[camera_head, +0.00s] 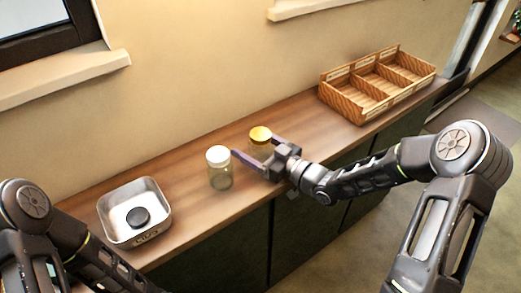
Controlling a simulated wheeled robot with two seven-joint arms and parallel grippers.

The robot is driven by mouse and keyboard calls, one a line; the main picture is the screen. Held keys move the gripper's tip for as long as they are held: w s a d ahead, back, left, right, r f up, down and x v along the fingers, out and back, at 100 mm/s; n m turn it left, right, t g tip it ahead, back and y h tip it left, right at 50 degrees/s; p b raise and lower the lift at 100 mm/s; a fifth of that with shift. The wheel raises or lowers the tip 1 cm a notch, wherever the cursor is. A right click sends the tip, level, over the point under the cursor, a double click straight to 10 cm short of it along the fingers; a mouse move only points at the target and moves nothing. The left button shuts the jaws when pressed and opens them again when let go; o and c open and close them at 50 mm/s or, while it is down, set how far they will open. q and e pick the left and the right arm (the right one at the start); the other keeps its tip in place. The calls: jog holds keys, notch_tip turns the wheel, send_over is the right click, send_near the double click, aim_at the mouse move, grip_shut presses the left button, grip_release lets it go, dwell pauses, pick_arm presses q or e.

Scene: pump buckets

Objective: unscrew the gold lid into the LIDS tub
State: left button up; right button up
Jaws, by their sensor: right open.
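The gold lid (260,134) sits on a clear glass jar (259,150) on the wooden counter. My right gripper (253,147) is open, with its fingers on either side of this jar, just below the lid; I cannot tell if they touch it. A metal tub (105,218) stands at the left of the counter, with a label on its front too small to read surely. A black round lid (138,217) lies inside the tub. My left arm comes in at the lower left, and its gripper is out of the picture.
A second glass jar with a white lid (218,155) stands just left of the gold-lidded jar, close to my right gripper's left finger. The counter between the white-lidded jar and the tub is clear.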

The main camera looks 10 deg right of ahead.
jog(key=shift+c, duration=0.2)
jog(key=c, duration=1.6)
notch_tip(320, 180, up, 10)
jog(key=shift+r+b, duration=0.1)
jog(key=shift+b, duration=0.25)
jog(key=o, duration=1.1)
jog(key=shift+c, duration=0.2)
grip_shut()
